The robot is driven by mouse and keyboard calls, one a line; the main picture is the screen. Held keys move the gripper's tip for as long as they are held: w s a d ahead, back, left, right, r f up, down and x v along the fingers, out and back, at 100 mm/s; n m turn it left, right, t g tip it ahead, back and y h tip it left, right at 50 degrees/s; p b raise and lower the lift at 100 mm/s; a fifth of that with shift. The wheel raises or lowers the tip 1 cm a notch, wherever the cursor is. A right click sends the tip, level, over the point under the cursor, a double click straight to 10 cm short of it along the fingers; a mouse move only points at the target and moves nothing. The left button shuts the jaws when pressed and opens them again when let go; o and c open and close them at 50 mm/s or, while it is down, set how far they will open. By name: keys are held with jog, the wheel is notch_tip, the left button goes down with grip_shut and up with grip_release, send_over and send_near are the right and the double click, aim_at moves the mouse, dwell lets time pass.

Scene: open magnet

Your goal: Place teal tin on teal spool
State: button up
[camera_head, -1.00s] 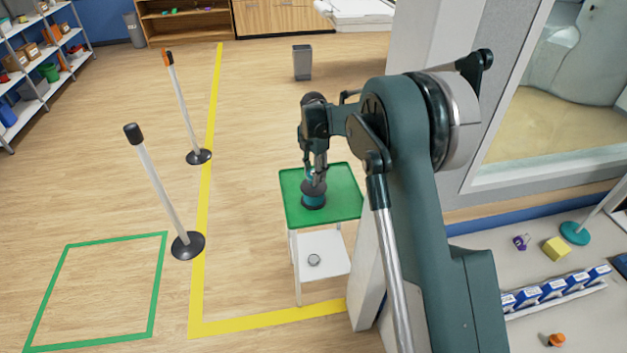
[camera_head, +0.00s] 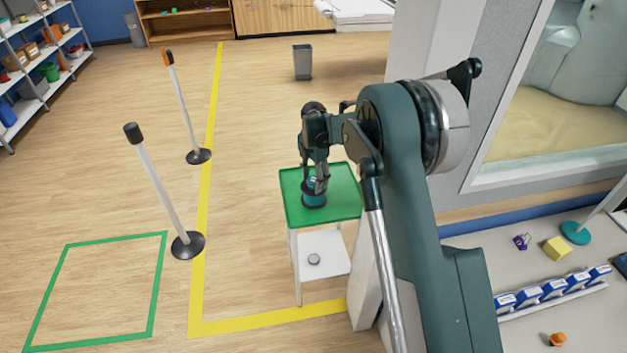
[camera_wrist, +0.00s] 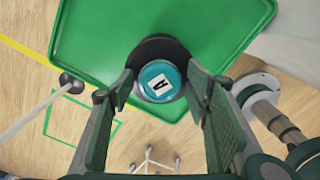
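The teal tin (camera_wrist: 158,88) has a round teal top with a white label marked "A" in the wrist view. It appears to rest upright on the dark upper flange of the teal spool (camera_wrist: 152,48). In the head view the teal spool (camera_head: 313,199) stands on the green tray top, with the tin (camera_head: 312,183) above it, partly hidden by a finger. My gripper (camera_wrist: 161,78) points down over the tin. Its fingers are spread to either side, with narrow gaps between them and the tin.
The green tray top (camera_head: 345,205) of the white stand is otherwise clear. A small grey round thing (camera_head: 314,259) lies on the lower shelf (camera_head: 335,245). A white wall edge stands close on the right. Two posts (camera_head: 163,190) (camera_head: 182,110) stand on the floor to the left.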

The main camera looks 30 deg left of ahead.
aim_at(314, 179)
jog(key=shift+r, duration=0.15)
notch_tip(314, 179, up, 12)
dwell(0.9)
